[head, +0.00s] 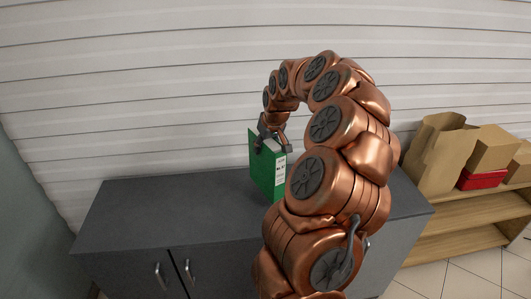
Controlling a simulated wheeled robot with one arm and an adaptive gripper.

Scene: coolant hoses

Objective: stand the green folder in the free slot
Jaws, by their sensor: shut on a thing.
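The green folder (264,172) is upright above the grey cabinet top (160,204) in the head view, with a white label on its right-hand side. My gripper (272,146) is shut on the folder's top edge. The folder's lower end is close to the cabinet top; I cannot tell whether it touches. My copper-coloured arm hides the part of the cabinet top to the right of the folder. No slot can be made out in this view.
The cabinet top left of the folder is bare. A white slatted wall (130,80) stands behind.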

